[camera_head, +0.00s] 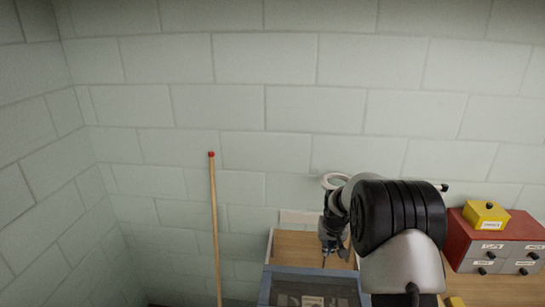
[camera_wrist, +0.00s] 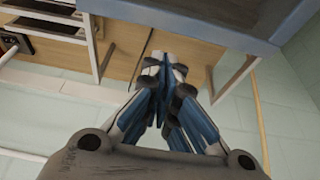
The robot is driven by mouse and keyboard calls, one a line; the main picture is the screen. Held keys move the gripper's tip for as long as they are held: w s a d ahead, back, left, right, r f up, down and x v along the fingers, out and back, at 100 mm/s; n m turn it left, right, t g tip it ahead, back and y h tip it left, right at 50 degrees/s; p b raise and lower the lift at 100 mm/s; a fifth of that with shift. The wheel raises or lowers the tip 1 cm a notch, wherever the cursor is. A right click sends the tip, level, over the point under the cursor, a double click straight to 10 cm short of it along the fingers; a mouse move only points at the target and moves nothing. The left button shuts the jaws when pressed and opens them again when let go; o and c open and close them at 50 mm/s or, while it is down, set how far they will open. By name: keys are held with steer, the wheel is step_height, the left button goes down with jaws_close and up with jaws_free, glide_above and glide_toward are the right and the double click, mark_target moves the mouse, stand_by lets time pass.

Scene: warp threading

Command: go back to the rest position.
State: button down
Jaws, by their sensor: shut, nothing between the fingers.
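My gripper (camera_head: 328,243) hangs over the wooden bench (camera_head: 293,246) in the head view, beside a white ring. In the wrist view my gripper (camera_wrist: 158,66) has its blue and silver fingers together, with nothing between them. The wooden bench top (camera_wrist: 197,52) lies beyond the fingertips there. Part of my arm covers the middle right of the head view and hides what is behind it.
A blue-edged frame (camera_head: 266,287) stands at the bench front. A red-and-grey drawer cabinet (camera_head: 458,236) with a yellow box (camera_head: 486,215) on it stands at the right. A wooden pole (camera_head: 215,230) with a red tip rises at the left. The left wall area is clear.

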steer(key=s+a+r+n+b, duration=0.1)
steer(key=s+a+r+b, duration=0.25)
steer(key=s+r, duration=0.4)
steer(key=s+a+r+b, duration=0.3)
steer(key=s+r+b, duration=0.15)
steer(key=s, duration=0.55)
steer(key=s+a+f+b, duration=0.1)
steer(key=s+f+b, duration=0.1)
steer(key=s, duration=0.6)
steer(key=s+a+f+b, duration=0.1)
steer(key=s+f+b, duration=0.2)
steer(key=s, duration=0.5)
steer(key=s+a+f+n+b, duration=0.1)
steer(key=s+f+b, duration=0.1)
steer(key=s, duration=0.6)
steer(key=shift+s+a+f+t+y+b, duration=0.3)
steer(key=shift+t+y+b, duration=0.1)
steer(key=shift+b, duration=0.45)
